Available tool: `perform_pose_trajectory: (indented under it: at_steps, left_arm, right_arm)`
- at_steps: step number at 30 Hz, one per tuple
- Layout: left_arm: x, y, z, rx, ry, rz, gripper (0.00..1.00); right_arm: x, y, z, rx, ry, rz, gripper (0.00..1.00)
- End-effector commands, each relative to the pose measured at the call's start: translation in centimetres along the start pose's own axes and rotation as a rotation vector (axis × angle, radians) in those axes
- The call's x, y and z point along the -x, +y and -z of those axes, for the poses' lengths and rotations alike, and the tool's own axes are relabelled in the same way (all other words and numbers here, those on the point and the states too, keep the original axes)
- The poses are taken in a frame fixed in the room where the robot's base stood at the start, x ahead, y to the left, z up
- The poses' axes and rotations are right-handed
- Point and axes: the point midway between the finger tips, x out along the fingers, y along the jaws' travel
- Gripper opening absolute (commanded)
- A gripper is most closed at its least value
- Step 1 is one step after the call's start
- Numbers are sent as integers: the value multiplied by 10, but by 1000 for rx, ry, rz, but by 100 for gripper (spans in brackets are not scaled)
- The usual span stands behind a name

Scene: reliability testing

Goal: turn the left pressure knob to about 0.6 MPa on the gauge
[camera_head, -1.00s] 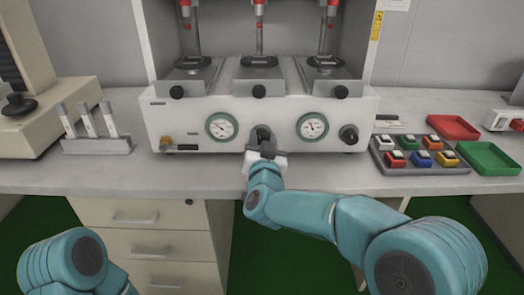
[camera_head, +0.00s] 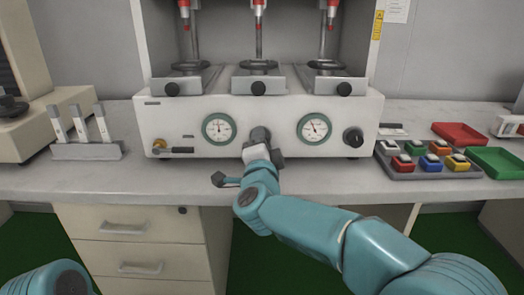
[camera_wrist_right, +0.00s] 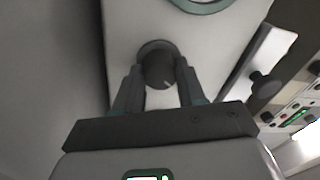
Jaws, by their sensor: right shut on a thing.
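The left pressure knob (camera_head: 260,134) is a dark round knob on the white machine's front, between two round dials. The left gauge (camera_head: 218,128) has a white face and green rim; its small scale cannot be read. My right gripper (camera_head: 259,145) is at the left knob. In the right wrist view my right gripper (camera_wrist_right: 157,72) has a finger on each side of the dark knob (camera_wrist_right: 158,66) and is shut on it. A pale mark shows on the knob's face. Part of a gauge rim (camera_wrist_right: 203,3) shows at the top. My left gripper is out of view.
The right gauge (camera_head: 314,128) and right knob (camera_head: 352,137) are to the right. A tray of coloured buttons (camera_head: 420,172), a red tray (camera_head: 460,134) and a green tray (camera_head: 497,162) lie farther right. A rack with white-handled tools (camera_head: 88,151) stands left.

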Motion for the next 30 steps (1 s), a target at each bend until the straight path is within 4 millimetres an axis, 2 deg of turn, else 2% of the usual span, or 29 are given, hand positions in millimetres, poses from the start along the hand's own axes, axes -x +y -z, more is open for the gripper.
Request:
perform_pose_trajectory:
  at_steps: [7,15,30]
  left_arm:
    - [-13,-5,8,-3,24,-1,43]
    - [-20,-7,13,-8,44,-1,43]
    - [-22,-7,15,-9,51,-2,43]
  right_arm:
    - [1,3,-2,-189,8,-10,9]
    - [0,2,-2,-320,16,-17,9]
    - [0,1,-1,-376,20,-20,9]
